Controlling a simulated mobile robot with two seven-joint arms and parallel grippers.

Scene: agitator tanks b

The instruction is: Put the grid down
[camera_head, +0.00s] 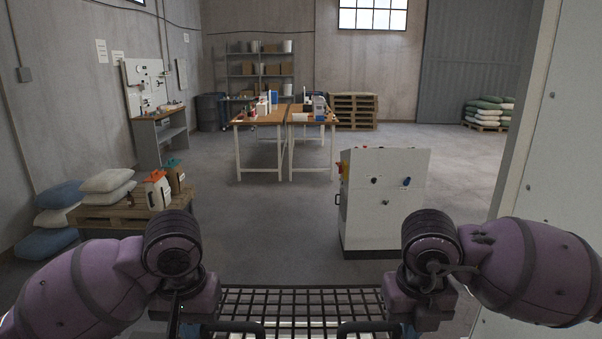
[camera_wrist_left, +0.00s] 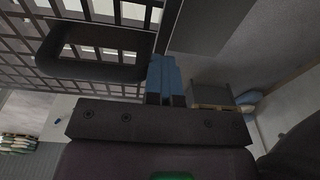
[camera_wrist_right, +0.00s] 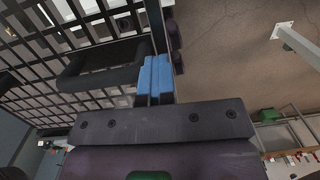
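The grid (camera_head: 300,300) is a dark metal mesh panel at the bottom centre of the head view, in front of me and between my two grippers. It has black loop handles, one by my left gripper (camera_wrist_left: 162,78) and one by my right gripper (camera_wrist_right: 154,78). The blue fingers of each gripper are close together at the grid's edge, beside the handle, and look shut on it. In the head view my left gripper (camera_head: 192,328) and right gripper (camera_head: 405,328) are at similar height. The exact contact and the grid's near edge are hidden.
A white control cabinet (camera_head: 384,200) stands ahead to the right. A pallet (camera_head: 110,212) with sacks and canisters is at left. Worktables (camera_head: 260,120) stand further back. A pale wall or panel (camera_head: 555,150) is close on the right. The floor in the middle is clear.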

